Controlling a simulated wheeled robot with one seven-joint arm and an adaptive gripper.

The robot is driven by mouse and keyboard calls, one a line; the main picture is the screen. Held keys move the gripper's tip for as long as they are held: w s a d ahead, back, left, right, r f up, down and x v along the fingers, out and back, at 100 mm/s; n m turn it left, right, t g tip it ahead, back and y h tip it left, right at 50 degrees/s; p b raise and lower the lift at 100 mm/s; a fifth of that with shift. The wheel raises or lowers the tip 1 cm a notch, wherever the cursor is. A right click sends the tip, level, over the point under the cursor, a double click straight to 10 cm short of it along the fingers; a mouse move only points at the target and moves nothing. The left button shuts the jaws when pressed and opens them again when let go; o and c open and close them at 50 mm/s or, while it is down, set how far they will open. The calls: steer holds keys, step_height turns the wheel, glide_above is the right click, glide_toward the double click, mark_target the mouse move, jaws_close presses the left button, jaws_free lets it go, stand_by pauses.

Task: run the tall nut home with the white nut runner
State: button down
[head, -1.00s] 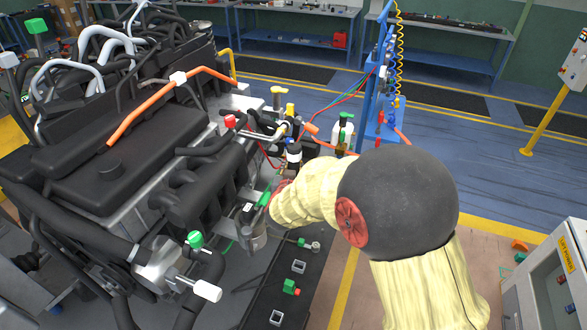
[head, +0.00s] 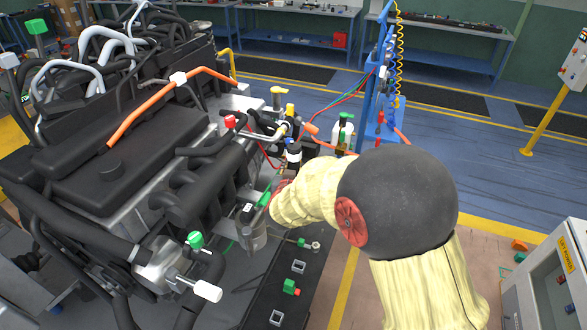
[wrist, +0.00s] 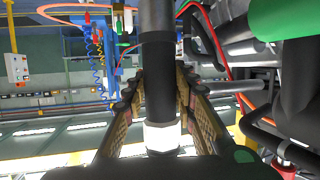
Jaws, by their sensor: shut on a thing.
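The nut runner (wrist: 161,136) is a dark cylinder with a white band. It stands between the two fingers of my gripper (wrist: 158,100), which is shut on it. In the head view, the runner's dark body and white band (head: 294,156) show just past the end of my arm, roughly upright beside the engine's right side. My arm hides most of the gripper there. I cannot make out the tall nut in either view; the runner's far end runs out of the wrist picture.
The engine (head: 110,165), with hoses and an orange pipe (head: 165,85), fills the left. Close to the runner are a red-capped fitting (head: 230,121), hoses and a green-topped bottle (head: 343,130). A blue stand (head: 372,120) is behind. Blue floor lies open at the back right.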

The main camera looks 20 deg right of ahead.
mark_target(293, 160)
steer(key=shift+s+f, duration=0.1)
steer(key=shift+f, duration=0.4)
stand_by(1.8)
steer(key=shift+r, duration=0.1)
steer(key=shift+r+p, duration=0.4)
steer(key=shift+r, duration=0.25)
steer(key=shift+r+p, duration=1.45)
steer(key=shift+r, duration=0.65)
steer(key=shift+f, duration=0.1)
